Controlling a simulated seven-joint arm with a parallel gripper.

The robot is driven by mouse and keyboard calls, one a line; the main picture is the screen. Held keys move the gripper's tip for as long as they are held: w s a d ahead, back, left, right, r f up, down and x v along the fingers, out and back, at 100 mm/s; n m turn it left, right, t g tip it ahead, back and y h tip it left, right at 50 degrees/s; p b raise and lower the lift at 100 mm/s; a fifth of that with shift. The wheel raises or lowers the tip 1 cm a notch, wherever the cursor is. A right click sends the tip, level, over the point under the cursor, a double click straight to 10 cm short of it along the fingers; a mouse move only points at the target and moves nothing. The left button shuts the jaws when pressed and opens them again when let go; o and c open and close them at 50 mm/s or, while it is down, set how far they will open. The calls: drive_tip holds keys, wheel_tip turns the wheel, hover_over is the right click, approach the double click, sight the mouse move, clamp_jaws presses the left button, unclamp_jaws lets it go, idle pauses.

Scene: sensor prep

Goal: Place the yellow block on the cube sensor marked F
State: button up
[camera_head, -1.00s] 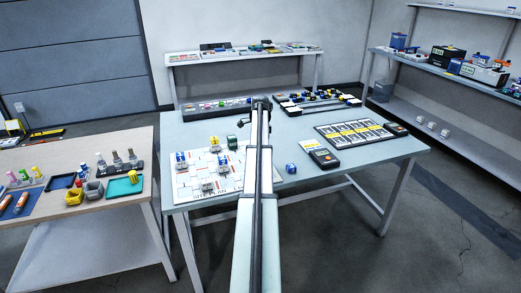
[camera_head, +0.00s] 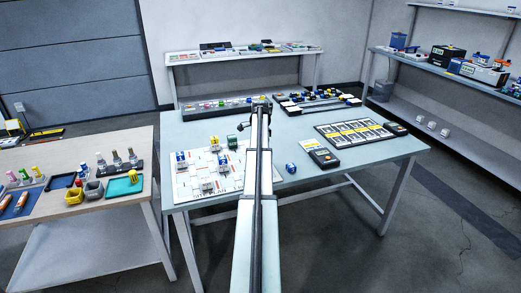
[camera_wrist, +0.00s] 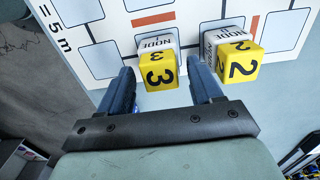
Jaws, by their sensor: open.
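In the wrist view my gripper (camera_wrist: 161,72) is open, with two blue fingers. A yellow block marked 3 (camera_wrist: 158,73) lies between the fingertips' lines, with gaps on both sides. Behind it is a white cube marked NODE (camera_wrist: 158,43). A second yellow block, marked 2 (camera_wrist: 238,66), is right of the right finger, with another white NODE cube (camera_wrist: 224,37) behind it. I cannot read a letter F on either cube. In the head view several small cubes, one of them yellow and white (camera_head: 214,143), stand on a white printed board (camera_head: 190,187).
The board lies on the left of a pale blue table (camera_head: 330,179). A blue cube (camera_head: 291,168) and a dark meter (camera_head: 324,158) are to the right of my arm. Trays of parts line the table's back edge. The table front near the blue cube is mostly clear.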

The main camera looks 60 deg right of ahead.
wheel_tip(320, 180, up, 12)
drive_tip(key=shift+r, duration=0.15)
idle(0.5)
